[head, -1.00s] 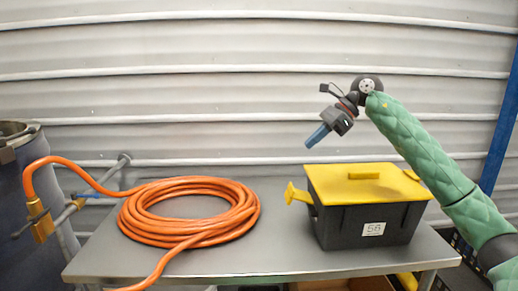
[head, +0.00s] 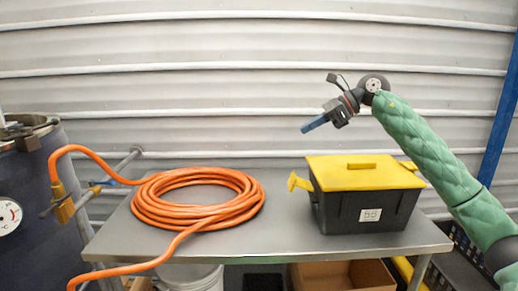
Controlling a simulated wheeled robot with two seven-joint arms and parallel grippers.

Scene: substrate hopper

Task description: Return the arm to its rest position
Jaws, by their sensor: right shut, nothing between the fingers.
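My right arm comes in from the right in a green padded sleeve. Its gripper (head: 314,124) is in the air above the table, up and left of the black box, against the corrugated wall. Its blue fingers are together with nothing between them, and they point left and slightly down. It touches nothing. My left gripper does not show.
A black box (head: 355,215) with a yellow lid (head: 362,173) stands on the grey table (head: 285,243). A coiled orange hose (head: 197,212) lies left of it, running to a brass fitting by a dark drum (head: 38,190). A white bucket (head: 190,277) and cardboard box (head: 343,276) are below.

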